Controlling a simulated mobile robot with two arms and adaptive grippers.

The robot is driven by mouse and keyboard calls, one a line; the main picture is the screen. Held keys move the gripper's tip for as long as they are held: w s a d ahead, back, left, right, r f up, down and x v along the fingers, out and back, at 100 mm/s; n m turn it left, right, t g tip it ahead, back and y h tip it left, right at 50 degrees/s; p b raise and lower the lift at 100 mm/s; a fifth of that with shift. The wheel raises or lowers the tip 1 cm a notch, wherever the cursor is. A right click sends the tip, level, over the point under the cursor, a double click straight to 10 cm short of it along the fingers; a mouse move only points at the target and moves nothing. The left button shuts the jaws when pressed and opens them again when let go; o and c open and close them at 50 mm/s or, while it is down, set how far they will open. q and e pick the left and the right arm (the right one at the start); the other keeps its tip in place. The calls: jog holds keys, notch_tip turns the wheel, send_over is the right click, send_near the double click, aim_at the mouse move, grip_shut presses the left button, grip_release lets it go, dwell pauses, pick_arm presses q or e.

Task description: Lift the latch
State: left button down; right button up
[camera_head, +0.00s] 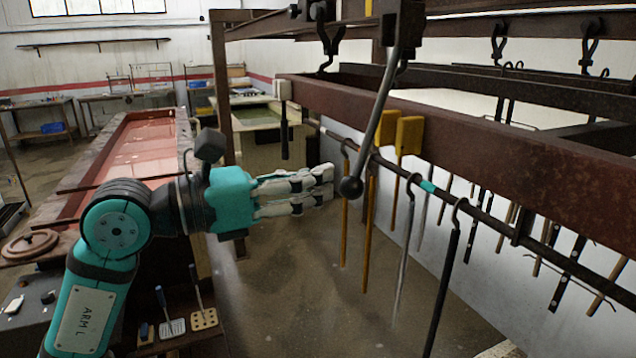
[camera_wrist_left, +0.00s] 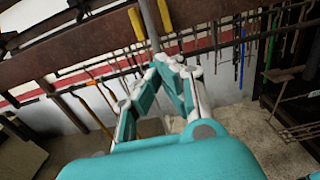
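A dark steel lever (camera_head: 377,125) with a black ball knob (camera_head: 350,187) hangs slantwise from a bracket on the rack; I take it to be the latch. The lever rod also shows in the left wrist view (camera_wrist_left: 150,22). My left gripper (camera_head: 331,182) points right, with its fingertips just left of the knob in the head view. In the left wrist view my left gripper (camera_wrist_left: 175,65) has its fingertips close together, and the rod rises beyond them. I see nothing held between them. Whether the fingers touch the knob is unclear. My right gripper is out of view.
A rusty beam (camera_head: 480,140) runs across the right side. Below it, a rail (camera_head: 490,218) carries hooks and hanging rods, some yellow-handled, close to the gripper. The floor below the gripper is open.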

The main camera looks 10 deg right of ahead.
pick_arm(q)
jog(key=s+a+r+p, duration=0.2)
jog(key=s+a+r, duration=0.1)
jog(key=a+r, duration=0.6)
jog(key=shift+s+a+r, duration=0.2)
jog(key=shift+a+r, duration=0.15)
jog(key=shift+a, duration=0.35)
jog(key=c, duration=0.8)
grip_release()
dwell(0.4)
